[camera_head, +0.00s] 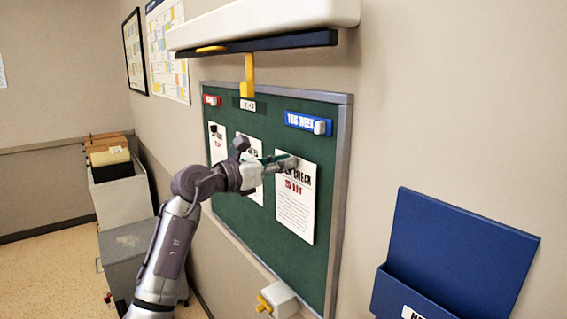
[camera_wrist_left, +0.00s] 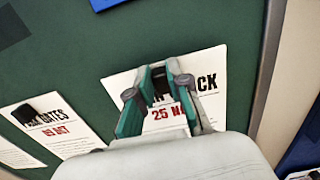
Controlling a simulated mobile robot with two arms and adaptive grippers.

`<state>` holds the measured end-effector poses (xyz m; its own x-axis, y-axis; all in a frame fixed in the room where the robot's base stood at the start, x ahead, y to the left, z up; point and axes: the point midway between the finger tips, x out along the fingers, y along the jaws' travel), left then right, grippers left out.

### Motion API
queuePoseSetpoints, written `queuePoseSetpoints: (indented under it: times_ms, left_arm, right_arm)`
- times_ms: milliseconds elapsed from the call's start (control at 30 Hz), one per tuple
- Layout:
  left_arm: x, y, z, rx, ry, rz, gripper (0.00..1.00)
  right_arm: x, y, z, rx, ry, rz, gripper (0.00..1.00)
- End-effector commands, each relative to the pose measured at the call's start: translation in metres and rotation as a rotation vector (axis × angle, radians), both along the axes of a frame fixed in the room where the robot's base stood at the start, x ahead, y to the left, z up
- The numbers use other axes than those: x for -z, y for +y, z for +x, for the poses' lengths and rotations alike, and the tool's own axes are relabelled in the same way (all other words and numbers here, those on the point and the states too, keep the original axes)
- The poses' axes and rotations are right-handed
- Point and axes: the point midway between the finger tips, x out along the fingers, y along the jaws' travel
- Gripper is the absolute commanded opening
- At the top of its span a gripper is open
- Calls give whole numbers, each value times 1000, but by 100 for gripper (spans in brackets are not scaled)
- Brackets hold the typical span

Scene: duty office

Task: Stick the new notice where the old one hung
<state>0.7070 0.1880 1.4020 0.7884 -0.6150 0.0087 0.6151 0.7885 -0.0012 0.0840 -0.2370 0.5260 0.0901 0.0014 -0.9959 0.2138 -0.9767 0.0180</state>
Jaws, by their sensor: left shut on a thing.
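A white notice (camera_head: 296,205) with a heading ending in "CHECK" and a red "25 NOV" is at the right of the green board (camera_head: 262,225), below the blue "THIS WEEK" label (camera_head: 306,122). My left gripper (camera_head: 284,162) is at its top edge. In the left wrist view, the fingers (camera_wrist_left: 160,82) are shut on a small dark block, seemingly a magnet, at the top of this notice (camera_wrist_left: 222,90). The notice looks flat against or very near the board; I cannot tell if it touches. My right gripper is not in view.
Two more notices (camera_head: 218,145) (camera_head: 250,150) hang to the left, partly behind my arm. A white fixture (camera_head: 270,22) juts out above the board, with a yellow hook (camera_head: 248,80). A white box (camera_head: 284,298) is at the lower edge; a blue wall holder (camera_head: 455,250) is right.

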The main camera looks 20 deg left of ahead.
Motion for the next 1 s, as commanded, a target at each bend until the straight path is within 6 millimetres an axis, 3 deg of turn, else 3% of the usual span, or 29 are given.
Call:
queuePoseSetpoints:
  times_ms: [867,900,1000]
  left_arm:
    - [0,-4,5,0,-1,0,0]
    - [0,-4,5,0,-1,0,21]
    - [0,-4,5,0,-1,0,38]
  right_arm:
    - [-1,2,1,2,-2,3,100]
    - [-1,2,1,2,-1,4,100]
    - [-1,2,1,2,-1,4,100]
